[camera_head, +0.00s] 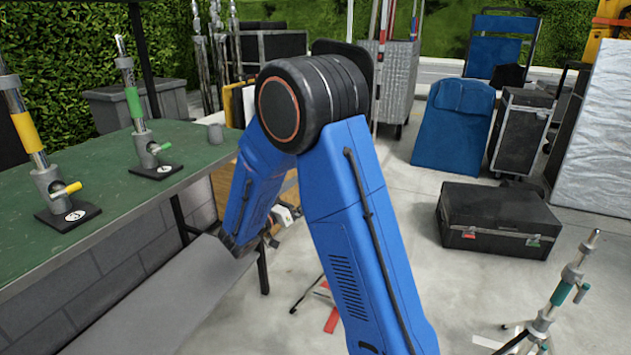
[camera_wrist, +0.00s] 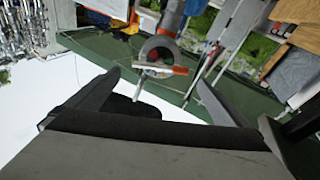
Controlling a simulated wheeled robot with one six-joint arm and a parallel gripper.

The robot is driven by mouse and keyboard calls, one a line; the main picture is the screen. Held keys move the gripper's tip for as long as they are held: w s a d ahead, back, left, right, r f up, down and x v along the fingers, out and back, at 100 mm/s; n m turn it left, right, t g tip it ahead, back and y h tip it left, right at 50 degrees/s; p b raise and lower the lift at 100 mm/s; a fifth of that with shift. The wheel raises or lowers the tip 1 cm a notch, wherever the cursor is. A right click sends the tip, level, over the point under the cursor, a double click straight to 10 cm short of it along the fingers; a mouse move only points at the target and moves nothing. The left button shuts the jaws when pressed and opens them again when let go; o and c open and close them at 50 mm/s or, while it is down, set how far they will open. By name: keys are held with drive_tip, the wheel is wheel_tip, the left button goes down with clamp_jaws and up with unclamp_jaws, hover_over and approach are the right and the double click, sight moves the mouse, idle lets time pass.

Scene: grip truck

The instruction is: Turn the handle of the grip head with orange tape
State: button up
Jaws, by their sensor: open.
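A grey grip head (camera_wrist: 160,46) shows at the upper middle of the wrist view. Orange tape (camera_wrist: 172,22) wraps the post beside it. Its handle (camera_wrist: 180,70), with a red-orange end, lies crosswise below the round head. My gripper (camera_wrist: 158,76) is open, with one finger to each side of the handle in the picture. The fingers appear clear of it, though the gap in depth is hard to judge. In the head view my blue arm blocks much of the middle, and I cannot make out the orange-taped head there.
On the green table (camera_head: 110,190) stand a yellow-taped grip head (camera_head: 45,180) and a green-taped one (camera_head: 146,148). A black case (camera_head: 497,215) lies on the floor at right. A teal-taped stand (camera_head: 560,292) is at lower right. Open floor lies between.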

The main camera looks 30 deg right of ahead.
drive_tip(key=v, duration=0.9)
drive_tip(key=s+d+n+g+y, duration=0.2)
drive_tip(key=s+d+g+y, duration=0.25)
drive_tip(key=s, duration=0.65)
drive_tip(key=s+d+n+g+y, duration=0.2)
drive_tip(key=s+d+g+y, duration=0.15)
drive_tip(key=s+d, duration=0.45)
drive_tip(key=s+a+r+n+t+y, duration=0.1)
drive_tip(key=s+a+n+t+y, duration=0.5)
drive_tip(key=s+a+y, duration=0.5)
drive_tip(key=shift+s+a+n+t, duration=0.3)
drive_tip(key=shift+s+a+n, duration=0.8)
drive_tip(key=shift+s, duration=0.85)
drive_tip(key=shift+d+r, duration=0.15)
drive_tip(key=shift+d, duration=0.05)
